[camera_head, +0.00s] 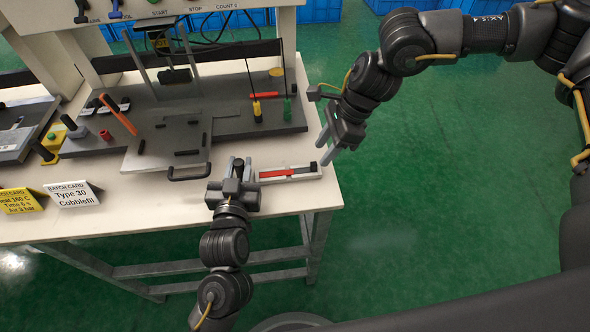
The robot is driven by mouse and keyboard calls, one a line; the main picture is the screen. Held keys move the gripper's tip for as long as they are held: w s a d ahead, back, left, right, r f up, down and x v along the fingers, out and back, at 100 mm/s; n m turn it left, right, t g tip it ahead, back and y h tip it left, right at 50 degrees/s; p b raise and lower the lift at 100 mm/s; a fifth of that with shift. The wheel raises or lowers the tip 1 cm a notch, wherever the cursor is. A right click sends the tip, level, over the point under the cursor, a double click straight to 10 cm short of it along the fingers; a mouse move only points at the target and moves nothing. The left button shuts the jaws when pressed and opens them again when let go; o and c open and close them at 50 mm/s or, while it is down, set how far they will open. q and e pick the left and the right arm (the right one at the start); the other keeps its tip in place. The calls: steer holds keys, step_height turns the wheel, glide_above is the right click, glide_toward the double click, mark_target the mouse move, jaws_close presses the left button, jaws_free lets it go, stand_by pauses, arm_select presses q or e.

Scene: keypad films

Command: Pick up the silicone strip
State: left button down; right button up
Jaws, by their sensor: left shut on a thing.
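My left gripper (238,164) is at the front edge of the white table, pointing away from me. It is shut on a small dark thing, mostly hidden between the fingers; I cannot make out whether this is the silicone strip. Just right of it, a shallow white tray (318,179) holds a narrow red piece (273,173) and a dark piece (302,170). My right gripper (323,146) is open and empty, above the table's right edge.
A press (175,75) with a grey base stands behind the plate. Two cards (76,194) stand at the front left. The table front between cards and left gripper is clear.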

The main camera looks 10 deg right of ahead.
mark_target(315, 163)
steer(key=x, duration=0.5)
steer(key=shift+w+d+f, duration=0.15)
steer(key=shift+d, duration=0.05)
steer(key=shift+c, duration=0.3)
jaws_close()
step_height(315, 163, up, 10)
stand_by(0.3)
